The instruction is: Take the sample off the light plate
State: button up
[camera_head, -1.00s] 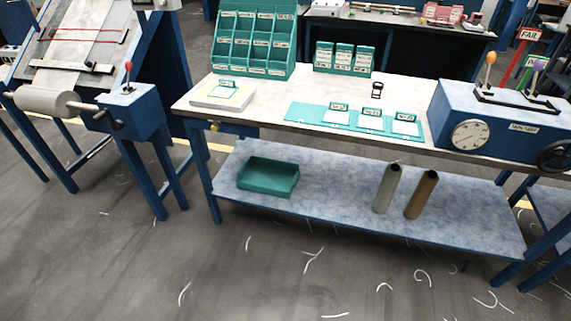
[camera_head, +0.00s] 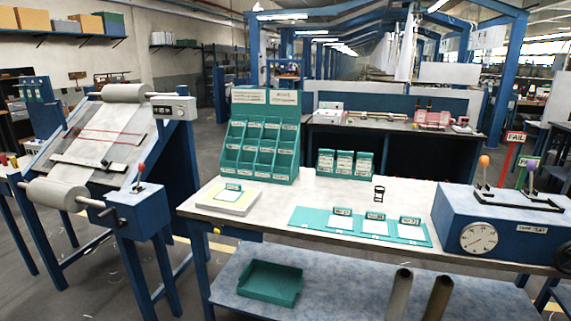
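The light plate (camera_head: 211,206) is a flat, pale slab with a yellowish top, at the left end of the white worktable. A thin pale, green-edged piece (camera_head: 237,198) that looks like the sample lies on it, with a small teal label holder (camera_head: 233,187) at its back edge. The label's writing is too small to read. My gripper is not in view.
The worktable (camera_head: 270,193) holds a teal compartment rack (camera_head: 262,150), a teal mat (camera_head: 306,218) with white squares, small teal card holders (camera_head: 344,164), a black stand (camera_head: 379,194) and a blue dial machine (camera_head: 490,217). A fabric-roll frame (camera_head: 140,200) stands left. Bare tabletop lies between plate and mat.

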aim_at(232, 193)
jog(key=l+u, duration=0.1)
jog(key=u, duration=0.35)
jog(key=i+l+u, duration=0.25)
jog(key=l, duration=0.15)
jog(key=l+u, duration=0.25)
jog(key=l, duration=0.15)
jog(key=i+l+u, duration=0.25)
jog(key=l, duration=0.2)
jog(key=i+l, duration=0.1)
jog(key=l, duration=1.25)
jog(key=u, duration=0.05)
